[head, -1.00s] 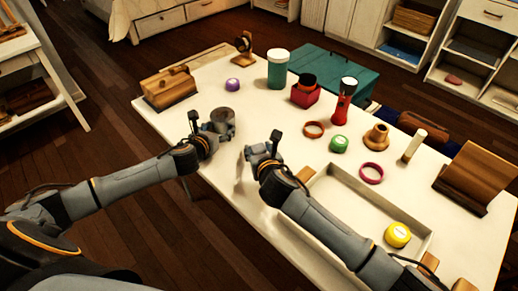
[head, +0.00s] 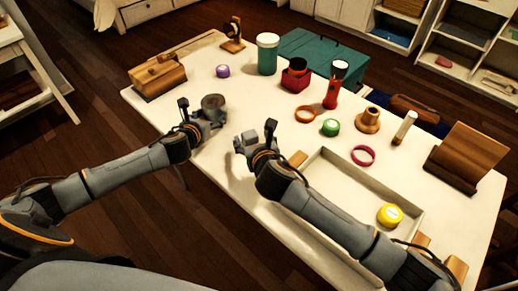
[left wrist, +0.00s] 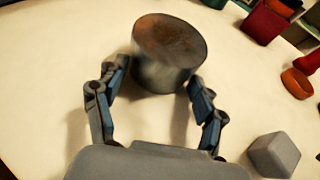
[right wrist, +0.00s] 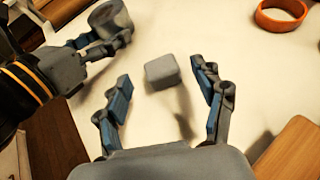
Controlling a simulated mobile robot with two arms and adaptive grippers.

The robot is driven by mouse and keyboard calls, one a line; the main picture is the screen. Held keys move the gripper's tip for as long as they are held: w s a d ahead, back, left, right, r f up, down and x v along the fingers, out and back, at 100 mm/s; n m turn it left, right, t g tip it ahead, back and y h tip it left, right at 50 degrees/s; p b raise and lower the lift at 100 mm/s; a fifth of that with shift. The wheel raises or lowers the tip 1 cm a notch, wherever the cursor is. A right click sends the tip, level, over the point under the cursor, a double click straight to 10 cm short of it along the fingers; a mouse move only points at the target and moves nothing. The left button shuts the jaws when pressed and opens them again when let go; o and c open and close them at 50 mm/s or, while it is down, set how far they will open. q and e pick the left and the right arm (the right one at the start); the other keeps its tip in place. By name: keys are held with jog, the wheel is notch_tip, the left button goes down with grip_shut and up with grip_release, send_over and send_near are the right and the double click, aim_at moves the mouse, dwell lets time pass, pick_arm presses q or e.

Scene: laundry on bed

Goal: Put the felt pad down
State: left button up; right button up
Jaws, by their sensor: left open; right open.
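A small grey block (head: 249,137), which looks like the felt pad, is just beyond the fingers of my right gripper (head: 256,146). In the right wrist view the grey block (right wrist: 162,72) lies between and slightly past the open, empty fingertips (right wrist: 160,84), with gaps on both sides. I cannot tell whether it rests flat on the table. It also shows in the left wrist view (left wrist: 274,155). My left gripper (head: 203,127) is open near a round grey tin (head: 213,104). In the left wrist view the tin (left wrist: 168,55) stands beyond and between the fingertips (left wrist: 153,75).
The white table (head: 225,185) holds a shallow tray (head: 345,215) with a yellow round item (head: 389,215). An orange ring (head: 306,114), a green round item (head: 330,127) and a pink ring (head: 362,155) lie beyond. A wooden box (head: 157,80) stands at the left.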

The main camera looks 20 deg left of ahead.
jog(key=v, duration=0.9)
jog(key=shift+s, duration=0.15)
